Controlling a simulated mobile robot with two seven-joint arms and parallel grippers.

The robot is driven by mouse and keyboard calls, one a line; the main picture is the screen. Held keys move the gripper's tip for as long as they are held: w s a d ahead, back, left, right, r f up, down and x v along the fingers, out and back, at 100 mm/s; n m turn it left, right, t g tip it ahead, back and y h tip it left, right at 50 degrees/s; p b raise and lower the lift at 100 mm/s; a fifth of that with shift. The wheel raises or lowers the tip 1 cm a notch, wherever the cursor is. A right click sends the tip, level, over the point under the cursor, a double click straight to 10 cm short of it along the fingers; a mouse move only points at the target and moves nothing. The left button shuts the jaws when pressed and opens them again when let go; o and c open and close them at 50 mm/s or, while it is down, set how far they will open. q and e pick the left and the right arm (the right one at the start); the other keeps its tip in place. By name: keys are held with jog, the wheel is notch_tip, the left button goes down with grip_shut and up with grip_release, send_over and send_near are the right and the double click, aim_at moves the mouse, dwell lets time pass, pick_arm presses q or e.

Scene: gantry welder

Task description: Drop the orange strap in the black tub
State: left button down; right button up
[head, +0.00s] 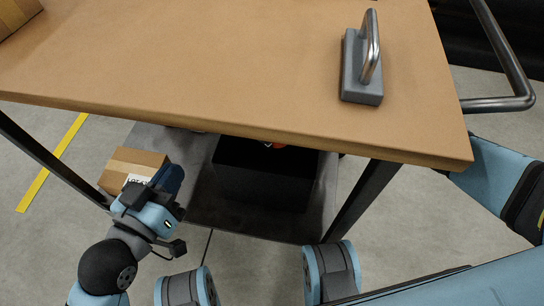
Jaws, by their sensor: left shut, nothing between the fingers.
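The black tub (262,190) stands on the lower shelf under the workbench, in deep shadow. The bench's front edge hides its far part. A small patch of orange-red (280,146) shows at the tub's far side, just under the bench edge; I cannot tell whether it is the orange strap or something else. My left gripper (172,182) is at lower left, beside the carton and left of the tub. It is shut and holds nothing. My right arm enters from the right, but its gripper is out of view.
The brown workbench top (220,60) overhangs the shelf (230,222). A grey block with a metal handle (358,70) sits on top. A dark table leg (362,200) stands right of the tub. A metal rail (505,60) is at right.

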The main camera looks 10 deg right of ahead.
jog(key=shift+r, duration=0.15)
pick_arm(q)
notch_tip(320, 180, up, 9)
jog(key=t+p, duration=0.3)
jog(key=p, duration=0.3)
jog(key=shift+s+a+n+t, duration=0.15)
jog(key=shift+a+n+t, duration=0.15)
jog(key=shift+a+n, duration=0.1)
pick_arm(e)
notch_tip(320, 180, up, 14)
jog(key=shift+f, duration=0.2)
jog(key=shift+f, duration=0.1)
